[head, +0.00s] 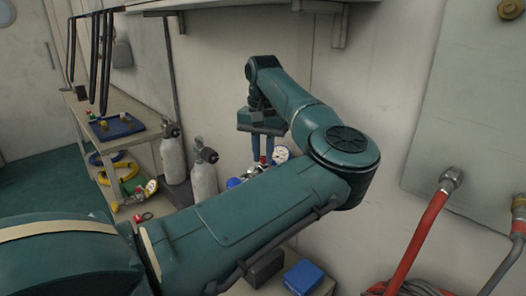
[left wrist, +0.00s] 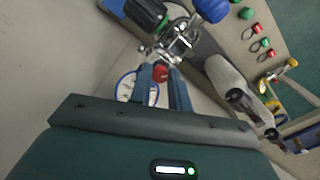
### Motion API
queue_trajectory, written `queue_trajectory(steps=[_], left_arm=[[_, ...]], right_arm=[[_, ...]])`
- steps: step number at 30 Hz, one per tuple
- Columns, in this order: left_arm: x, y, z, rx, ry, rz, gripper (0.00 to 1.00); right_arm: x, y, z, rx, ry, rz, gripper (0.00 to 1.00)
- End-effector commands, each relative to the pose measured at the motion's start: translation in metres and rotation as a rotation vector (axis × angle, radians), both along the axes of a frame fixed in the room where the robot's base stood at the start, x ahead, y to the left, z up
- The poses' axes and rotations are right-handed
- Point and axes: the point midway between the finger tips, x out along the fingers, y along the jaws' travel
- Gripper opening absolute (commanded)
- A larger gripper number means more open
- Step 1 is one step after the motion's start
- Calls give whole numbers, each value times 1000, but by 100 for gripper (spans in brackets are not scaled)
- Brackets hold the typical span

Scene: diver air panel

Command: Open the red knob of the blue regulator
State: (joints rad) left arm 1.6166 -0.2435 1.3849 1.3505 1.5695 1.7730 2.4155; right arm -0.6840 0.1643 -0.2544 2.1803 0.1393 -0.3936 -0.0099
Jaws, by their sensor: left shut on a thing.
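The regulator has a chrome body (left wrist: 174,42), a blue hand knob (left wrist: 212,9), a black ribbed knob (left wrist: 146,12) and a round white gauge with a blue rim (left wrist: 126,88). Its small red knob (left wrist: 160,73) shows between the fingertips of my left gripper (left wrist: 162,76), which is shut on it. In the head view my left gripper (head: 262,160) points down at the regulator, beside the white gauge (head: 281,155). The blue hand knob (head: 234,183) shows left of the fingers. My right gripper is not in view.
Grey cylinders (head: 204,182) stand left of the regulator. A bench (head: 88,118) with a blue tray (head: 118,130) stands further left. A red hose (head: 415,240) hangs at the right wall, and a blue box (head: 304,278) lies at the bottom.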

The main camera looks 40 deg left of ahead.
Motion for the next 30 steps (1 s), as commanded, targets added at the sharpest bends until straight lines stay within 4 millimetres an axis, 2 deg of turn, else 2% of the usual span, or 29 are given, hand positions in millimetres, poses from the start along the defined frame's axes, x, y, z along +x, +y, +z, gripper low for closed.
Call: queue_trajectory(steps=[9, 21, 22, 25, 30], left_arm=[[0, 0, 1, 0, -1, 74, 0], [0, 0, 1, 0, -1, 78, 0], [0, 0, 1, 0, -1, 78, 19], [0, 0, 1, 0, -1, 78, 27], [0, 0, 0, 0, 0, 78, 28]], right_arm=[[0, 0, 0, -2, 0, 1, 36], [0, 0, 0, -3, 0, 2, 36], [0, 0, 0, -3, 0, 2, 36], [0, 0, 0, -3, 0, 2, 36], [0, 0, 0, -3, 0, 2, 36]])
